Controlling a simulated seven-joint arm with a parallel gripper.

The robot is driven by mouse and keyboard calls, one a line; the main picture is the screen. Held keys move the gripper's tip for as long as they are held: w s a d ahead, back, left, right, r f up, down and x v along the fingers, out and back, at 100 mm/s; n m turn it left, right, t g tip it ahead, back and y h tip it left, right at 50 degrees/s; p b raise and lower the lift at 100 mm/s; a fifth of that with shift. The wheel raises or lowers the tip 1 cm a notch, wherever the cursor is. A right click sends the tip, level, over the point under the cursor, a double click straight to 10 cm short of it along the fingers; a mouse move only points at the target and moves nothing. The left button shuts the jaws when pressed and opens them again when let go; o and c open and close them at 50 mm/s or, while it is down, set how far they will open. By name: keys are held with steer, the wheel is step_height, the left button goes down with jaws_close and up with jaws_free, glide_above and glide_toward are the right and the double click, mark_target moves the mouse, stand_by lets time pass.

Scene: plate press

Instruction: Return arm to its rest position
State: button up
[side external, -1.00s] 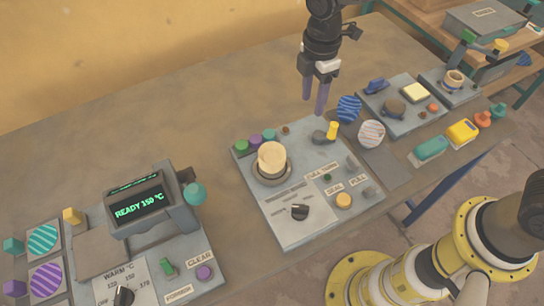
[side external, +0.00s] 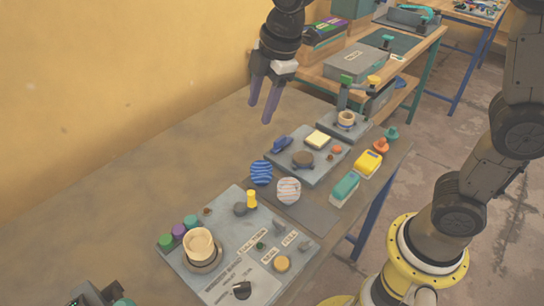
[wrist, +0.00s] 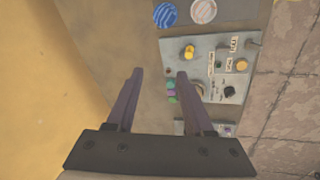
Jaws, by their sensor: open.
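My gripper (side external: 265,98) hangs in the air above the back part of the table, its two purple-grey fingers apart and pointing down. Nothing is between them. In the wrist view my gripper (wrist: 158,75) is also open and empty, with bare table and wall behind it. The grey control panel with a cream round knob (side external: 199,243) lies to the front and below, clear of the fingers. A blue striped disc (side external: 261,172) and a white-and-orange striped disc (side external: 289,190) lie beside that panel, apart from my gripper.
A second grey panel (side external: 302,167) and a small grey unit with a ring (side external: 345,121) stand further right. Teal (side external: 345,186) and yellow (side external: 367,163) blocks lie near the table edge. A shelf with a grey box (side external: 356,64) stands behind. The table's left side is bare.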

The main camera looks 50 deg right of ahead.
steer(key=s+d+r+m+t, duration=0.1)
steer(key=s+d+r+m, duration=0.3)
steer(key=s, duration=0.3)
steer(key=s+d+f+m, duration=0.2)
steer(key=s+m, duration=0.3)
steer(key=s, duration=0.2)
steer(key=s+d+f+m+t, duration=0.1)
steer(key=s+d+f+m, duration=0.2)
steer(key=s+m, duration=0.3)
steer(key=shift+s+h, duration=0.4)
steer(key=shift+s, duration=0.8)
stand_by(0.4)
